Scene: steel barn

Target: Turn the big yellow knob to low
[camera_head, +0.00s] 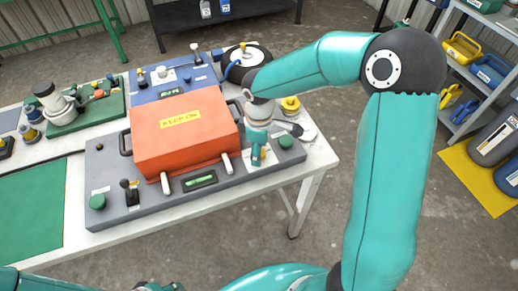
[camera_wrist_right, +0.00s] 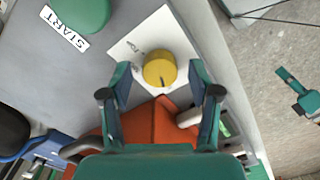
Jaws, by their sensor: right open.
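The big yellow knob (camera_wrist_right: 159,70) sits on a white plate (camera_wrist_right: 122,48) at the grey panel's edge. A dark mark on it points to the lower part of the wrist view. Small lettering on the plate is too blurred to read surely. My right gripper (camera_wrist_right: 161,88) is open, with one finger on each side of the knob; I cannot tell whether they touch it. In the head view my right gripper (camera_head: 258,156) points down beside the orange cover's right corner and hides the knob. My left gripper is out of view.
The orange cover (camera_head: 187,138) stands left of my right gripper on the grey panel (camera_head: 100,165). A green button (camera_head: 286,142) is close on the right, and its START label (camera_wrist_right: 65,31) shows in the wrist view. Another yellow piece (camera_head: 290,104) stands behind.

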